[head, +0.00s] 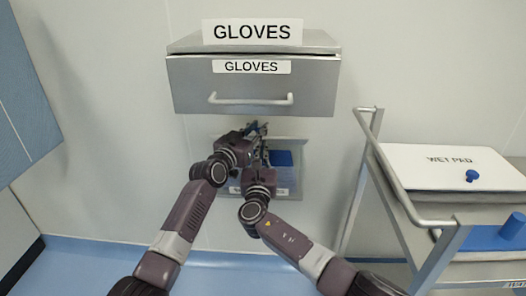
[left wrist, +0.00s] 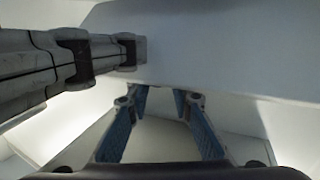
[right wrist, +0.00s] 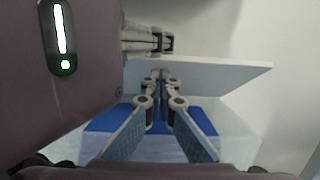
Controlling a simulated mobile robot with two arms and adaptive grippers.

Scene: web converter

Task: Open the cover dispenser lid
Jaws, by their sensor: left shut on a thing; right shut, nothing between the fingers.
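The cover dispenser (head: 297,180) is a pale box on the wall below the glove dispenser, mostly hidden behind my grippers. Blue covers (head: 282,158) show inside it, and again in the right wrist view (right wrist: 200,112). Its pale lid (right wrist: 225,73) stands out above the covers with a gap under it. My left gripper (head: 257,128) is at the top of the dispenser, shut on the lid; its fingers (left wrist: 165,95) have the pale panel (left wrist: 165,135) between them. My right gripper (head: 262,158) is shut and empty, its fingertips (right wrist: 160,76) just below the lid's edge; contact is unclear.
The grey glove dispenser (head: 190,85) with a bar handle (head: 250,99) hangs close above my grippers. A metal cart (head: 405,195) with a white wet pad box (head: 430,165) stands at the right. A blue cabinet (head: 25,95) is at the far left. The wall between is bare.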

